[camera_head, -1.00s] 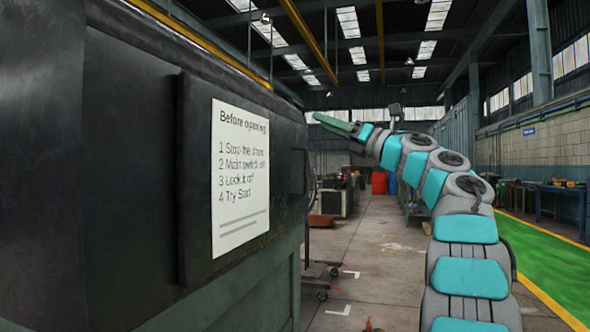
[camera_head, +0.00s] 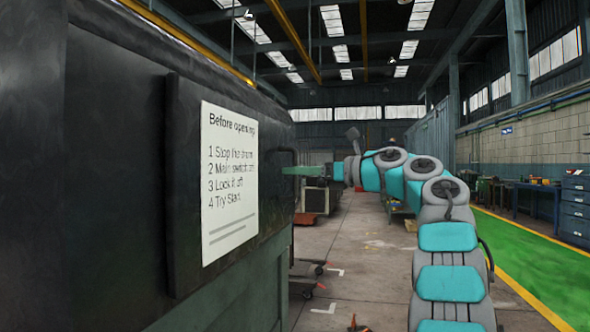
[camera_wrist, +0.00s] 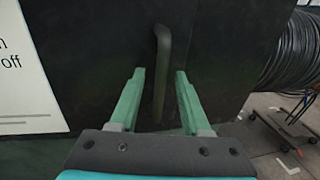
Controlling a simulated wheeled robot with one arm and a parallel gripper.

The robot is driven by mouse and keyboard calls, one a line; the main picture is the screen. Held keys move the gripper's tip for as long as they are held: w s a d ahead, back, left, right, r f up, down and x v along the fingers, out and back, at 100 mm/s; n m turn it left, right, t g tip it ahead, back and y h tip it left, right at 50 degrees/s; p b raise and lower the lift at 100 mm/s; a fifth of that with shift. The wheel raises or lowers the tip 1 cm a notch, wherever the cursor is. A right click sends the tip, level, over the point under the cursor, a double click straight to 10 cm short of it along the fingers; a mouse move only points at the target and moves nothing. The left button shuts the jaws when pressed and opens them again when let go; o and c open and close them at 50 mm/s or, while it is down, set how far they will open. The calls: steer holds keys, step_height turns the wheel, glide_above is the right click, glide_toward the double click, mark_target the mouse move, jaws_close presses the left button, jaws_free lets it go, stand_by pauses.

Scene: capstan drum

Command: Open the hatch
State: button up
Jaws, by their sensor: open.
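The hatch (camera_head: 184,190) is a dark raised panel on the side of the black machine housing, and it looks closed. A dark bar handle (camera_wrist: 160,50) stands upright on the panel in the wrist view, bent at its top. My gripper (camera_wrist: 159,76) is open, with one green finger on each side of the handle in the picture. A gap shows between the handle and each finger. I cannot tell how far the tips are from the panel. In the head view, my gripper (camera_head: 298,170) is at the housing's far right part.
A white notice headed "Before opening" (camera_head: 229,180) is fixed to the panel; its edge shows left in the wrist view. A coil of dark cable (camera_wrist: 291,55) and a wheeled dolly (camera_wrist: 283,130) stand to the right. The grey floor (camera_head: 365,270) beside the machine is mostly clear.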

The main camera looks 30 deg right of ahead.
steer(key=shift+w+a, duration=0.25)
steer(key=shift+w, duration=0.15)
jaws_close()
stand_by(1.2)
